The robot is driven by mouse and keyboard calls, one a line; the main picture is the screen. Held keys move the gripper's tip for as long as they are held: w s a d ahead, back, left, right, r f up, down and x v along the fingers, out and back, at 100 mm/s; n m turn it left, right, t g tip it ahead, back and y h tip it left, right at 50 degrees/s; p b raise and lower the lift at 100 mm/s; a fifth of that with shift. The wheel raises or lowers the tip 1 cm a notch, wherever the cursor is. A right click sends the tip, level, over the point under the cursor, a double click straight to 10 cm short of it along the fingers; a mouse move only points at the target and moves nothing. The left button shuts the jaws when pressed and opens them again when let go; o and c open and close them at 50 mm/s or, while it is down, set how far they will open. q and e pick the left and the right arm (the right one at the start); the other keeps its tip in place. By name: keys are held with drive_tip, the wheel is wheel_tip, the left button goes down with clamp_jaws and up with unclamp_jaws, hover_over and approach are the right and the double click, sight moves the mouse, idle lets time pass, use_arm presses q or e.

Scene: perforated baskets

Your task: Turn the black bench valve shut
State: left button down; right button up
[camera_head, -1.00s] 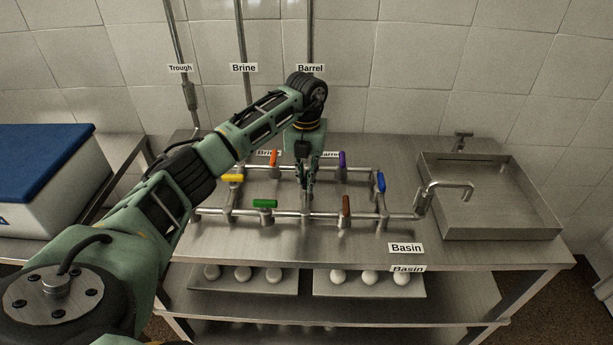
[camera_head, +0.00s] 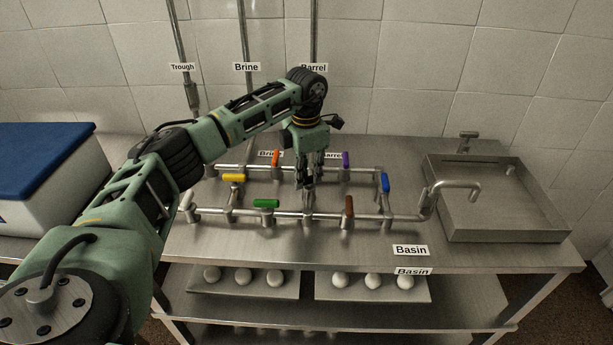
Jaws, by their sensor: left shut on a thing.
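My left gripper (camera_head: 308,187) points straight down over the middle of the pipework on the steel bench. Its dark fingers are shut on the black bench valve, whose handle they almost wholly hide, so its angle is hard to tell. The pipe frame (camera_head: 283,214) lies on the bench, with coloured valve handles around the gripper: yellow (camera_head: 234,178), green (camera_head: 266,203), orange (camera_head: 276,158), purple (camera_head: 346,160), brown (camera_head: 350,206) and blue (camera_head: 385,182). My right gripper is not in view.
A shallow steel basin (camera_head: 505,236) with a curved spout (camera_head: 461,184) stands at the right. A blue-lidded white box (camera_head: 40,160) is at the left. The bench (camera_head: 310,246) is clear in front of the pipes. White balls lie in trays on the shelf below.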

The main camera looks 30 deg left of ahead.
use_arm(q)
drive_tip(key=m, duration=0.5)
drive_tip(key=shift+w+a+r+m+b, duration=0.1)
drive_tip(key=shift+w+a+m+b, duration=0.1)
drive_tip(key=shift+m+b, duration=0.1)
idle(0.5)
drive_tip(key=c, duration=1.7)
unclamp_jaws()
drive_tip(key=shift+c, duration=0.2)
wheel_tip(320, 180, up, 12)
